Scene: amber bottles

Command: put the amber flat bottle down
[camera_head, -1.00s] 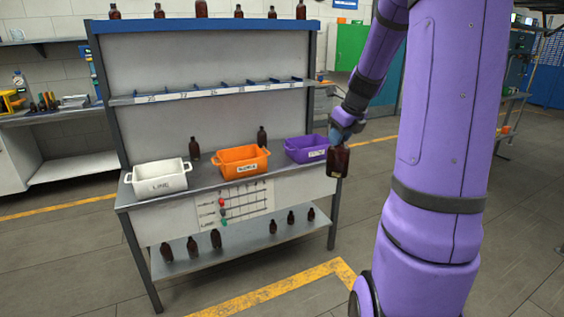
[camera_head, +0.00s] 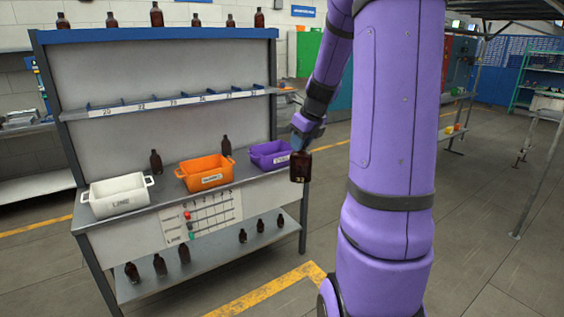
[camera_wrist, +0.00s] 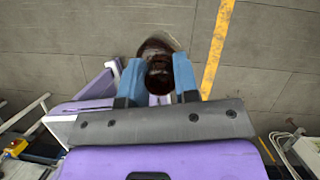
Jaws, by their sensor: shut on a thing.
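The amber flat bottle (camera_head: 300,167) is dark brown with a pale number on its front and hangs upright in the head view. My gripper (camera_head: 304,133) is shut on its top, just right of the purple bin. In the wrist view the bottle (camera_wrist: 157,72) sits between the two blue fingers of my gripper (camera_wrist: 157,80), with grey floor beyond it. The bottle's neck is hidden by the fingers in the head view.
The bench top (camera_head: 160,197) holds a white bin (camera_head: 117,196), an orange bin (camera_head: 206,173), a purple bin (camera_head: 268,155) and two brown bottles. More bottles stand on the lower shelf (camera_head: 205,262) and along the top. The narrow numbered shelf (camera_head: 180,101) looks empty.

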